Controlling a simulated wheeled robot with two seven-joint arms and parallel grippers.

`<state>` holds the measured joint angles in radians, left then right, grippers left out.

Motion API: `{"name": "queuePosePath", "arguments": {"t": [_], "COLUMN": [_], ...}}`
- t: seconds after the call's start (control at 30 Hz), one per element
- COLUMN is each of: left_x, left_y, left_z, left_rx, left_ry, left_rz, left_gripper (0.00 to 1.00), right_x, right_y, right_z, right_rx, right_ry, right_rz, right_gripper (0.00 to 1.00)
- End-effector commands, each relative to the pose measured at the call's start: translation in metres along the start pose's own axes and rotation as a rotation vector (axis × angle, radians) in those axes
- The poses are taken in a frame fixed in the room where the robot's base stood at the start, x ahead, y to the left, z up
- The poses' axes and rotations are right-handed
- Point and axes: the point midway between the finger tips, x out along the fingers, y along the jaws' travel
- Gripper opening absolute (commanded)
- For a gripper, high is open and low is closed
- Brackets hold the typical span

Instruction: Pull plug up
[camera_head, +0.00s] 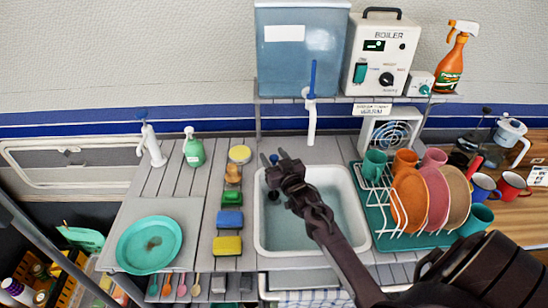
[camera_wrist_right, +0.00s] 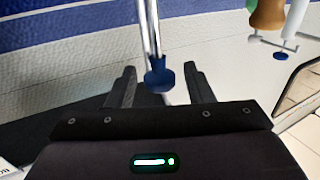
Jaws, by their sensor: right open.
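A dark blue knob (camera_wrist_right: 158,76) on a shiny metal rod, which looks like the plug's handle, shows in the right wrist view. It appears between the two dark fingers of my right gripper (camera_wrist_right: 160,88), with gaps on both sides. In the head view, a small blue part (camera_head: 274,158) shows beside the fingertips of my right gripper (camera_head: 276,160), over the back left of the sink (camera_head: 345,243). My right gripper is open. My left gripper is not in view.
A white tap (camera_head: 312,115) with a blue lever hangs behind the sink. Sponges (camera_head: 228,245) line the left counter. A dish rack (camera_head: 398,240) with plates and cups stands right. My right arm crosses the sink.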

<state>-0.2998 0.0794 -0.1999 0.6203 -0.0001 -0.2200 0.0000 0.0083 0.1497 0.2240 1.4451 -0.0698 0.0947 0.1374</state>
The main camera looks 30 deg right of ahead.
Motion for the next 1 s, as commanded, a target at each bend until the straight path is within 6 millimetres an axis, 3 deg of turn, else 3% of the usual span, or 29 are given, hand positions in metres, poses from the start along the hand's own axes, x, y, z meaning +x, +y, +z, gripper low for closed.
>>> {"name": "queuePosePath", "arguments": {"t": [0.53, 1.0], "left_x": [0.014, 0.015], "left_y": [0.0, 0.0], "left_z": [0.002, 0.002], "left_rx": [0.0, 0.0], "left_ry": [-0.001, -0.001], "left_rz": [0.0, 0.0], "left_gripper": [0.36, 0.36], "right_x": [-0.071, -0.078], "right_y": [0.0, 0.0], "right_z": [0.002, 0.0], "right_rx": [0.001, 0.0], "right_ry": [-0.001, 0.0], "right_rz": [0.0, 0.0], "right_gripper": [0.47, 0.47]}}
